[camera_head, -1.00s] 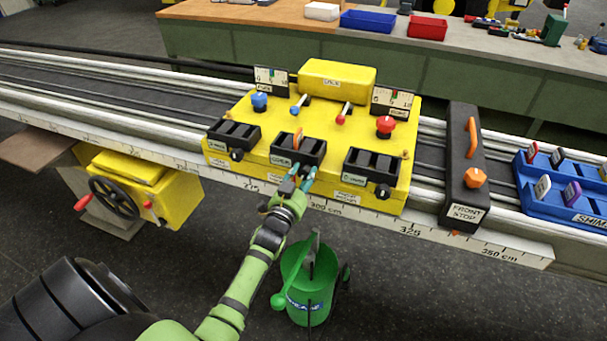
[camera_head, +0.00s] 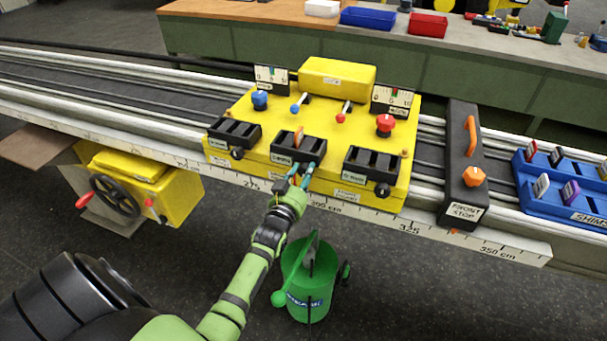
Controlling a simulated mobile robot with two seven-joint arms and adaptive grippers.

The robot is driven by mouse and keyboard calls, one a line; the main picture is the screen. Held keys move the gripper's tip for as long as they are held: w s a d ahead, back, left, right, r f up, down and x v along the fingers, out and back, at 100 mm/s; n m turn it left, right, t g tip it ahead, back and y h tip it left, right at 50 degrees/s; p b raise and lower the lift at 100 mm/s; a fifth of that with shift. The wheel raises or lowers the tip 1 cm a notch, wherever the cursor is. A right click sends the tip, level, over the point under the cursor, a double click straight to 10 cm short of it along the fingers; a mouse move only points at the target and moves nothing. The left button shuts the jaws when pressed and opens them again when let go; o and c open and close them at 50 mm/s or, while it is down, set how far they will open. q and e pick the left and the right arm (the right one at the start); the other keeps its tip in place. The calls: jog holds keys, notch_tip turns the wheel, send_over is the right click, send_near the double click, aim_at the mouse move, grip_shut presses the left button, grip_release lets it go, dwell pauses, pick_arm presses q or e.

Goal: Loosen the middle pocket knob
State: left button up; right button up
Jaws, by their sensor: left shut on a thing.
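The yellow carriage (camera_head: 335,188) sits on the rails with three black slotted pockets along its front. The middle pocket (camera_head: 284,154) has an orange piece (camera_head: 299,136) standing in it. My left gripper (camera_head: 301,170) is at the front face of the middle pocket, its teal fingers shut on the middle pocket knob, which the fingers hide. The left pocket (camera_head: 233,131) and its black knob (camera_head: 237,154) are clear of the gripper. The right pocket (camera_head: 372,161) and its black knob (camera_head: 382,191) are also clear. My right gripper is not in view.
A black front stop (camera_head: 466,165) with orange handle and knob stands right of the carriage. A blue shim tray (camera_head: 535,195) lies beyond it. A yellow handwheel box (camera_head: 165,190) is at left.

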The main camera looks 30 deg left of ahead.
pick_arm(q)
jog(key=shift+s+f, duration=0.15)
jog(key=shift+f, duration=0.35)
jog(key=o, duration=1.1)
jog(key=shift+o, duration=0.2)
jog(key=shift+a+r, duration=0.1)
jog(key=v, duration=1.2)
